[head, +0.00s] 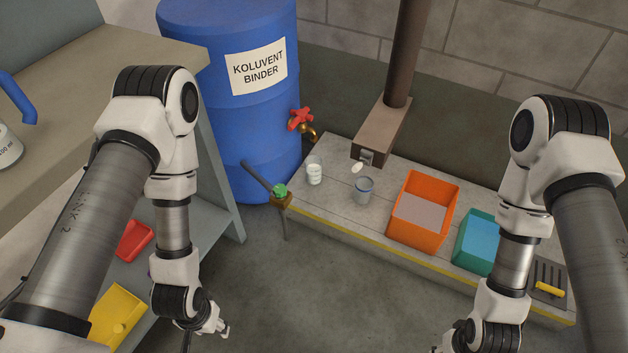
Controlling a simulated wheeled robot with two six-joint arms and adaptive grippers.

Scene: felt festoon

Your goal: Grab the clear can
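A small see-through can (314,172) with white on its lower part stands upright near the left end of the low grey bench, close to the blue drum. A second small can (363,191), greyish with a blue band near the top, stands to its right below the post's bracket; I cannot tell whether it is clear too. My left gripper (222,326) hangs over the floor, left of and nearer than the bench, away from both cans. Its fingers are too small to judge. My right gripper (437,349) is mostly cut off at the bottom edge, also away from the cans.
The low bench (335,209) also holds an orange bin (446,193), a teal bin (474,245) and a dark grate with a yellow handle (549,289). A blue drum (233,133) with a red-handled tap (300,119) stands behind. A rod with a green knob (280,191) juts at the bench's left corner.

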